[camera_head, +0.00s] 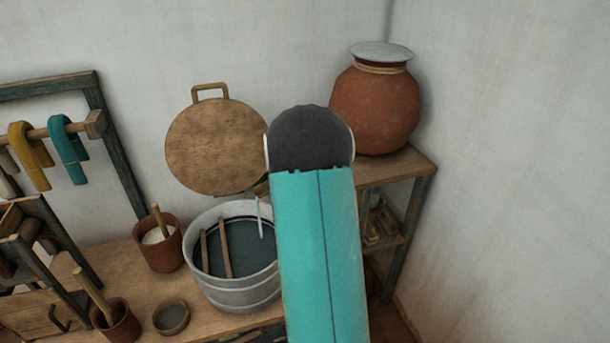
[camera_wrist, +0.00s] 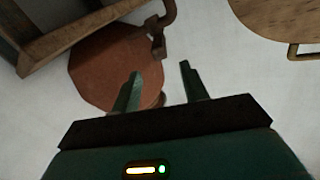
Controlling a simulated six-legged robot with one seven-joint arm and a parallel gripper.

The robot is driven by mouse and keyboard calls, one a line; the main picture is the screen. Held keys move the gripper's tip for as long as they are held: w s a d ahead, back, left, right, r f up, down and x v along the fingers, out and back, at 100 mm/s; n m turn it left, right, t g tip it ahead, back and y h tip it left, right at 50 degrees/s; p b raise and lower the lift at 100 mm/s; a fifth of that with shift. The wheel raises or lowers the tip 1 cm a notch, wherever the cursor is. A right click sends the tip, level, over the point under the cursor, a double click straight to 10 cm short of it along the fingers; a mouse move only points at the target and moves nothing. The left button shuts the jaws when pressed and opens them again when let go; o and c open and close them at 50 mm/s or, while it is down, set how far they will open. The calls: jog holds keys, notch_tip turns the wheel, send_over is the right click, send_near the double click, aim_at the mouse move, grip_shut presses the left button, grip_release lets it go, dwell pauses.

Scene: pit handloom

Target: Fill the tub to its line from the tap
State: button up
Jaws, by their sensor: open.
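The grey metal tub (camera_head: 235,298) stands on the wooden bench, with dark liquid (camera_head: 240,245) and two wooden sticks inside. A dark line runs around its inner wall; the liquid's level against it is hard to tell. A thin pale streak (camera_head: 260,217), like running water, drops into the tub. A brown tap (camera_wrist: 165,18) shows in the wrist view beside the clay jar (camera_wrist: 100,65). In the head view most of the tap is hidden behind my teal arm. My gripper (camera_wrist: 160,70) is open and empty, its fingertips apart from the tap; the arm hides it in the head view.
The clay jar (camera_head: 375,110) with a metal lid stands on a shelf (camera_head: 405,165) at right. A round wooden board (camera_head: 215,147) hangs behind the tub. Clay pots (camera_head: 160,250), a small bowl (camera_head: 171,317) and a rack of yarn hanks (camera_head: 68,150) are left.

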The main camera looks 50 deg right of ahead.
jog(key=v, duration=0.4)
dwell(1.4)
